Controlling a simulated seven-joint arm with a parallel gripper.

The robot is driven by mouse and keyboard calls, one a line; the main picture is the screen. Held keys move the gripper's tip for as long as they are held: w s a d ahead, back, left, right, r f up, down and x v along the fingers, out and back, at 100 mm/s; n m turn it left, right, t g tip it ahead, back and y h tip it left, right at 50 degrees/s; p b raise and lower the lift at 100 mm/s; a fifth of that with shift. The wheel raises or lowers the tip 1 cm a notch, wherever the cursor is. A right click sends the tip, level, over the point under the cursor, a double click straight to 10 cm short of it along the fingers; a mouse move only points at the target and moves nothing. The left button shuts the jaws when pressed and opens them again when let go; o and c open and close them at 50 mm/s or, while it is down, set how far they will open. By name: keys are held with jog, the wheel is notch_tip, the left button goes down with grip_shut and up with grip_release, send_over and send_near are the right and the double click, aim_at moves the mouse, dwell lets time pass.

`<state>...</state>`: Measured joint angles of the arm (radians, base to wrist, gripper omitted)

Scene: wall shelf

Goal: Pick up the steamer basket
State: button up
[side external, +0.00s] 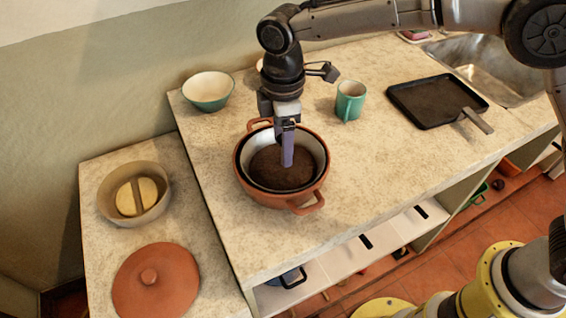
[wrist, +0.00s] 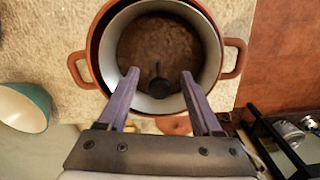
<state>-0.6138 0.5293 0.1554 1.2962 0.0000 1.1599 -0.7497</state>
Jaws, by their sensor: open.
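A terracotta pot (side external: 308,190) with two side handles stands on the counter; it also shows in the wrist view (wrist: 235,58). Inside it sits a pale grey round insert (side external: 316,152), which looks like the steamer basket, with a dark brown bottom. In the wrist view the insert (wrist: 210,45) shows a small dark upright knob (wrist: 159,84) near its lower side. My gripper (side external: 287,160) points down over the pot, open and empty. In the wrist view its two purple fingers (wrist: 158,75) lie on either side of the knob. Whether they touch anything cannot be told.
A green-and-white bowl (side external: 208,92), a green mug (side external: 350,100) and a black griddle pan (side external: 430,98) stand on the counter. A beige dish (side external: 160,205) and a terracotta lid (side external: 155,281) rest on the lower left surface.

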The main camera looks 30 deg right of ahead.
aim_at(283, 169)
notch_tip(283, 169, down, 4)
jog(key=shift+f, duration=0.1)
jog(key=shift+c, duration=0.3)
grip_shut()
dwell(1.2)
